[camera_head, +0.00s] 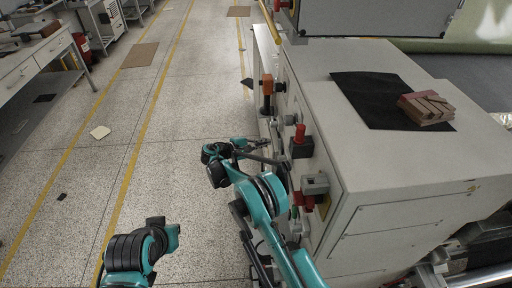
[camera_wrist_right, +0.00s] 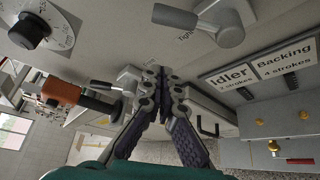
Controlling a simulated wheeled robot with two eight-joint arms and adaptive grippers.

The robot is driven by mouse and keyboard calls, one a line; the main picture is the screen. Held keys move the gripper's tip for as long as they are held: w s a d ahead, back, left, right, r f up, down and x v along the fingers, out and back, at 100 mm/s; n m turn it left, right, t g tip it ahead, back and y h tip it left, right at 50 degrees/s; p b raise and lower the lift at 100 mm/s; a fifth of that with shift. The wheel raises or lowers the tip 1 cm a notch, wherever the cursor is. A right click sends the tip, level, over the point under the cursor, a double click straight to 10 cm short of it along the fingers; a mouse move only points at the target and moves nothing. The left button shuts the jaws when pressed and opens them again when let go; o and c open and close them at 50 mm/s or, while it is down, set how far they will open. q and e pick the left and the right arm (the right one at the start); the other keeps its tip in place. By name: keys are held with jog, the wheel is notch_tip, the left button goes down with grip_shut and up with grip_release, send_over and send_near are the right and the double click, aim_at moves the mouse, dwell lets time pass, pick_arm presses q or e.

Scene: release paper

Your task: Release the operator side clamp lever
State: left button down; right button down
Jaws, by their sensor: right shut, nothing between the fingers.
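A grey lever (camera_wrist_right: 200,22) with a rounded hub is on the machine panel at the top of the right wrist view. A second grey lever-like part (camera_wrist_right: 122,84) shows left of my fingers. I cannot tell which is the operator side clamp lever. My right gripper (camera_wrist_right: 158,74) is shut and empty, its fingertips below the first lever and close to the second; contact is unclear. In the head view my right gripper (camera_head: 266,143) points right at the machine's side. My left arm's end (camera_head: 168,236) is at lower left; its fingers cannot be made out.
The machine (camera_head: 400,190) fills the right, with a red-topped part (camera_head: 299,134), a grey box (camera_head: 315,184) and an orange part (camera_head: 267,84) protruding from its side. The floor (camera_head: 190,120) at left is largely clear.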

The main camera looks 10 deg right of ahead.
aim_at(279, 145)
jog(key=s+d, duration=0.1)
jog(key=s+d+r+b, duration=0.1)
jog(key=d, duration=0.1)
jog(key=shift+s+r+b, duration=0.1)
jog(key=shift+r+b, duration=0.05)
jog(key=shift+b, duration=0.15)
jog(key=shift+s+r, duration=0.35)
jog(key=shift+s, duration=0.15)
dwell(0.7)
jog(key=shift+s+r, duration=0.2)
jog(key=shift+s, duration=0.35)
jog(key=shift+s+r, duration=0.2)
jog(key=shift+s, duration=0.35)
jog(key=s+b, duration=0.1)
jog(key=s, duration=0.2)
jog(key=shift+s+f, duration=0.1)
jog(key=shift+f, duration=0.1)
jog(key=shift+s+f, duration=0.15)
jog(key=shift+s, duration=0.05)
